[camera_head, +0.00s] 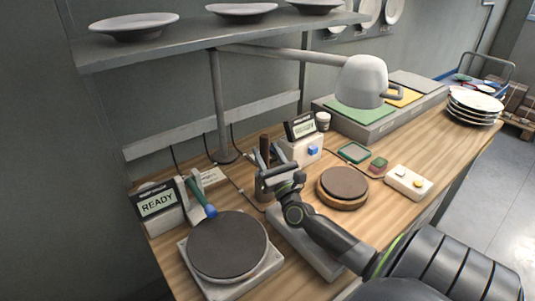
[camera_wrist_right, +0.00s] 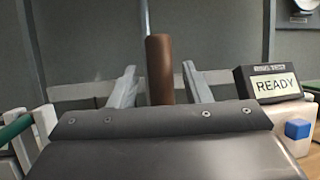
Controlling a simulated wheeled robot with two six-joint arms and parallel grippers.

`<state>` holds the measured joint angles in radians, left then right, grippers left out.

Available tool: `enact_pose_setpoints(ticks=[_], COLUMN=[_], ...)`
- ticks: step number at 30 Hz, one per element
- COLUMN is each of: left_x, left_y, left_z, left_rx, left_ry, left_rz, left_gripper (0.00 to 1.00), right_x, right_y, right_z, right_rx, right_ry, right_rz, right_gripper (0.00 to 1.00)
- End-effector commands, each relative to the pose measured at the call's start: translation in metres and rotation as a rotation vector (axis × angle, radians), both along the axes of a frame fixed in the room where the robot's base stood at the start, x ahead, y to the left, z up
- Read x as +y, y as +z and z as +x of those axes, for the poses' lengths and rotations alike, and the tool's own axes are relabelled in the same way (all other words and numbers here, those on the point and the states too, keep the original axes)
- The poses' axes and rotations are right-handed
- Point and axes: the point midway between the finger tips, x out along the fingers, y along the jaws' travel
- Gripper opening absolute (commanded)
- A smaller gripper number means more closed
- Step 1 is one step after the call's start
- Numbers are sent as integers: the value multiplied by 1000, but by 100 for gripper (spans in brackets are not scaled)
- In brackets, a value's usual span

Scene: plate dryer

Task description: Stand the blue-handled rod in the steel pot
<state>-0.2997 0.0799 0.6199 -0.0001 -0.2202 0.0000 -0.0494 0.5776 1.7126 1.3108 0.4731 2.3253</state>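A rod with a blue-green handle (camera_head: 203,197) leans in a pale rack at the left, beside a round dark plate; part of a green rod also shows at the left edge of the right wrist view (camera_wrist_right: 14,128). My right gripper (camera_head: 265,157) is open near the middle of the bench, and its pale fingers stand apart in the right wrist view (camera_wrist_right: 159,86). A brown upright handle (camera_wrist_right: 159,68) shows between the fingers, with gaps on both sides; I cannot tell its depth. I cannot make out the steel pot; the area behind my right gripper is hidden. My left gripper is out of view.
A READY display (camera_head: 157,201) stands left, and another display with a blue button (camera_head: 302,142) stands behind my right gripper. A round dark plate (camera_head: 227,244) is at front left, a brown disc (camera_head: 343,185) to the right. A lamp (camera_head: 361,80) overhangs the bench.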

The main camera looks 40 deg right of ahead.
Motion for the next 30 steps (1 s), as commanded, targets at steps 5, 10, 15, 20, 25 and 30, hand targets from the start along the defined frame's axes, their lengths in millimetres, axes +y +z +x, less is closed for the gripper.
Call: enact_pose_setpoints(ticks=[5,10,15,20,25,30], left_x=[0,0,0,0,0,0], left_y=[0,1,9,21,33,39], left_z=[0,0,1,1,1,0], left_rx=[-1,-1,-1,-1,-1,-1], left_ry=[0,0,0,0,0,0], left_rz=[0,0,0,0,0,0], left_gripper=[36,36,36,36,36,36], right_x=[0,0,0,0,0,0], right_y=[0,2,19,48,76,94], right_z=[0,0,0,0,0,0], right_rx=[0,0,-1,-3,-2,-2], right_ry=[0,0,1,2,2,0], right_rz=[0,-1,-1,-2,-1,-1], right_gripper=[50,50,50,50,50,50])
